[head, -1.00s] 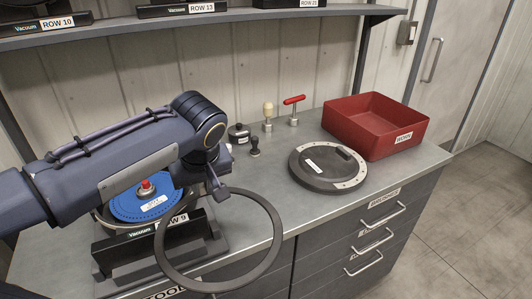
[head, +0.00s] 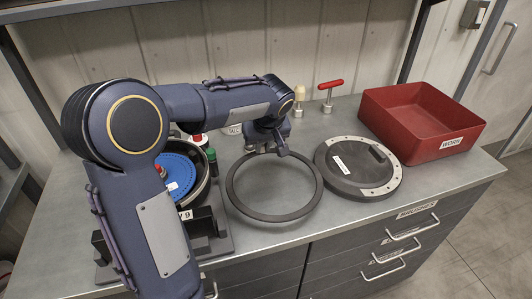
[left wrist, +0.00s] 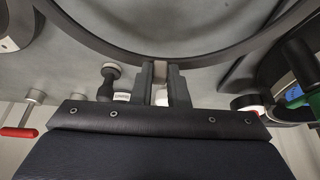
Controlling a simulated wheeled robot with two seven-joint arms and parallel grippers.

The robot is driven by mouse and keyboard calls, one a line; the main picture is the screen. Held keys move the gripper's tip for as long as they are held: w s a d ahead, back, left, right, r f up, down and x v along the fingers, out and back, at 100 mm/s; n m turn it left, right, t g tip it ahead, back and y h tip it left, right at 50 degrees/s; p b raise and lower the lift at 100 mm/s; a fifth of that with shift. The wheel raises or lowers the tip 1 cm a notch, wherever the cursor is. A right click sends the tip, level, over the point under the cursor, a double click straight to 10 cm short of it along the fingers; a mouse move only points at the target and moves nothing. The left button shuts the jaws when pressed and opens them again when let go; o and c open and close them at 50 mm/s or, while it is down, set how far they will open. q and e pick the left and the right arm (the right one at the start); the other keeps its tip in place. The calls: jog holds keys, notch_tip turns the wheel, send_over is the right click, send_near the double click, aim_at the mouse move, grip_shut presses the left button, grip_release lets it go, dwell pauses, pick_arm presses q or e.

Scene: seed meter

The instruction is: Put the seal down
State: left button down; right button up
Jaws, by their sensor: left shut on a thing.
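The seal, a thin dark ring (head: 275,217), is level over the bench between the seed meter and the round black cover. My left gripper (head: 279,148) is shut on its far rim. In the left wrist view the seal (left wrist: 215,57) arcs across the top, and the fingers of my left gripper (left wrist: 161,72) pinch its rim. I cannot tell whether the seal touches the bench. The seed meter with its blue disc (head: 180,173) is at the left, partly hidden by my left arm. My right gripper is not in view.
The black cover (head: 345,182) with a pale rim lies close to the seal's right. A red bin marked WORK (head: 417,125) stands behind it. A red-handled tool (head: 329,86) and a pale-knobbed tool (head: 300,92) stand at the back. Bare bench (head: 275,186) shows inside the ring.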

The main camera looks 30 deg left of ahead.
pick_arm(q)
jog(key=shift+w+a+f, duration=0.15)
jog(key=shift+w+f, duration=0.65)
jog(key=shift+f, duration=0.2)
jog(key=shift+w+f, duration=0.15)
jog(key=shift+f, duration=1.55)
jog(key=shift+f, duration=0.1)
jog(key=c, duration=1.4)
grip_release()
